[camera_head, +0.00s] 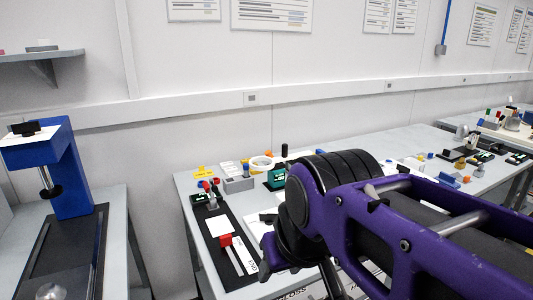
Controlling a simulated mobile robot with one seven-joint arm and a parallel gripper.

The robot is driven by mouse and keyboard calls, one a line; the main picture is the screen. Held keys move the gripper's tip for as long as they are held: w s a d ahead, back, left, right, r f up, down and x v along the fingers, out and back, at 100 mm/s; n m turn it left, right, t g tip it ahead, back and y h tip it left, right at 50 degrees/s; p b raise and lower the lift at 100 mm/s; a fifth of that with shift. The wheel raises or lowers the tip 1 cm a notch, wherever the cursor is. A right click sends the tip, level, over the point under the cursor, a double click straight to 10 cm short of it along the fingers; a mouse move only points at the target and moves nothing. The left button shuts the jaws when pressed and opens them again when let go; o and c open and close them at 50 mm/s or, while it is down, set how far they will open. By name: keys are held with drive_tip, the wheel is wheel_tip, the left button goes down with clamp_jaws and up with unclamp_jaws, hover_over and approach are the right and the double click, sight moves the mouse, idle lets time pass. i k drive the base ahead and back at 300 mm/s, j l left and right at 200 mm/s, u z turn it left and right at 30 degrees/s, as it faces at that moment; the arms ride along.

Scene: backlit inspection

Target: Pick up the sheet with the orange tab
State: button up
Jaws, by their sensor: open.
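I cannot make out a sheet with an orange tab. A small white sheet (219,226) lies on a long black mat (232,283) at the left of the middle table, with no orange tab visible on it. Beside it a red block (225,240) stands at a pale strip. More white sheets or papers lie around my arm, partly hidden by it. My purple and black arm fills the lower right and covers much of the tabletop. My gripper's fingertips cannot be made out.
The grey middle table (196,178) holds a grey box (238,184), a green box (276,178), a white ring (261,163) and several small items along its back. A blue press-like stand (66,165) is at the left. A floor gap separates the two tables.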

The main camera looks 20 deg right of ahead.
sight(465, 180)
drive_tip(key=k+z, duration=0.1)
drive_tip(key=z, duration=1.1)
drive_tip(key=i+j+z, duration=0.1)
drive_tip(key=z, duration=0.7)
drive_tip(key=i+l, duration=0.35)
drive_tip(key=i, duration=0.15)
drive_tip(key=i+l, duration=0.35)
drive_tip(key=i, duration=0.15)
drive_tip(key=i+l, duration=0.35)
drive_tip(key=i, duration=0.2)
